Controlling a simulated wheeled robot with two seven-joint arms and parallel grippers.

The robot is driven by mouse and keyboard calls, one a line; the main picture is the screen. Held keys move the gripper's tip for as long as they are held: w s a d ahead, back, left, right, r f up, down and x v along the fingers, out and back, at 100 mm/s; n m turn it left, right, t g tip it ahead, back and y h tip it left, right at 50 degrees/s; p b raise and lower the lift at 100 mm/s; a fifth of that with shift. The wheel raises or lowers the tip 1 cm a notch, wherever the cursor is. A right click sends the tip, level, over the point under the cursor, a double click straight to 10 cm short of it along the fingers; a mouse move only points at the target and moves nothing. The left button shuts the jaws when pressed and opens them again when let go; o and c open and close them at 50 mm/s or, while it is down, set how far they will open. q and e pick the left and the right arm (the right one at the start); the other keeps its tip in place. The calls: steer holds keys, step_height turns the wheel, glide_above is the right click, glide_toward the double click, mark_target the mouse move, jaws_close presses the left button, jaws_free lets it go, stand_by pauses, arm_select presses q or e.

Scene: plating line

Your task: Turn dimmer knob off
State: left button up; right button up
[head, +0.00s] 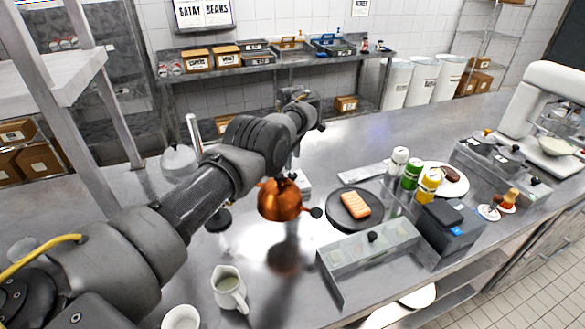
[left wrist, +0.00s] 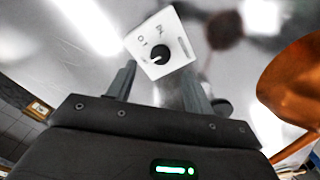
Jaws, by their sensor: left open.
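The dimmer is a small white box with a black knob (left wrist: 160,54) on its face, seen in the left wrist view. Printed marks stand beside the knob; its pointer direction is too small to tell. In the head view a white box (head: 302,182), which looks like the dimmer, shows partly behind the copper lamp. My left gripper (left wrist: 160,84) is open, its two fingers on either side of the knob in the picture. The knob appears beyond the fingertips, and I see no contact. In the head view my left arm hides most of that gripper. My right gripper is not in view.
The copper lamp (head: 280,200) is close by; it also fills the right of the left wrist view (left wrist: 297,85).

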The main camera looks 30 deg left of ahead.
mark_target(293, 174)
arm_select(q)
step_height(293, 174, up, 5)
steer(key=shift+b, duration=0.35)
steer(key=shift+f, duration=0.1)
step_height(293, 174, down, 11)
steer(key=shift+r+p, duration=0.2)
steer(key=shift+p, duration=0.4)
